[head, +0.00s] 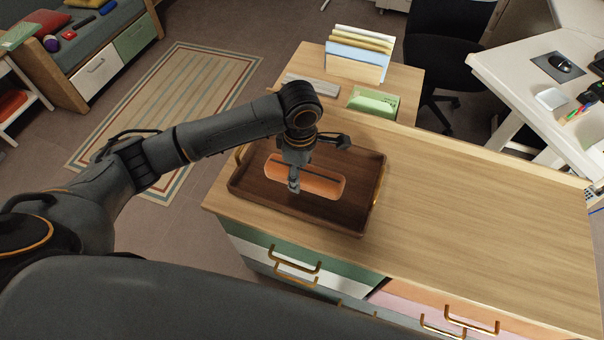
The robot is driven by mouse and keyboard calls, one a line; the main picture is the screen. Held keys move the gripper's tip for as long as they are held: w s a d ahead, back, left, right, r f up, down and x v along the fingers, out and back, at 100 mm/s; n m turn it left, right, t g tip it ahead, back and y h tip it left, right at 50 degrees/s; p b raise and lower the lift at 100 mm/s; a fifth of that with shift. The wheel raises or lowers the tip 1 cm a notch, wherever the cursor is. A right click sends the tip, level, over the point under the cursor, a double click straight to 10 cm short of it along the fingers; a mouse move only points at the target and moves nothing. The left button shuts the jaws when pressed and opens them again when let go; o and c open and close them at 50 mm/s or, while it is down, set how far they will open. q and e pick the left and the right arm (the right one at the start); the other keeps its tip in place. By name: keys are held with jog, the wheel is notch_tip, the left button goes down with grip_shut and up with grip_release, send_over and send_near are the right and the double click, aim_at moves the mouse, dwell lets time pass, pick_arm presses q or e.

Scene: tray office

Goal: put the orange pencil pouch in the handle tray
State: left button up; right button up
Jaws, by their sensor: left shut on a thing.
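The tray is at the left end of the wooden cabinet top. My left gripper (294,185) points down over the tray and is shut on the pouch near its left part. The gripper hides some of the pouch. I cannot tell whether the pouch touches the tray floor. My right gripper is not in view.
The cabinet top (480,215) right of the tray is bare. Behind it, a lower wooden surface holds a file rack (357,62), a green box (373,103) and a grey keyboard-like slab (312,85). A white desk (540,75) and a dark chair (440,45) stand at the right.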

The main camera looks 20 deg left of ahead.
pick_arm(q)
jog(key=w+f, duration=0.2)
jog(key=w+a+f, duration=0.1)
jog(key=w+f, duration=0.1)
jog(key=f, duration=0.1)
jog(key=shift+w+f, duration=0.15)
jog(key=shift+w+a+f, duration=0.1)
jog(key=shift+w+f, duration=0.05)
jog(key=shift+f, duration=1.6)
jog(key=shift+f, duration=0.1)
jog(key=o, duration=1.4)
notch_tip(320, 180, up, 12)
jog(key=shift+r, duration=0.1)
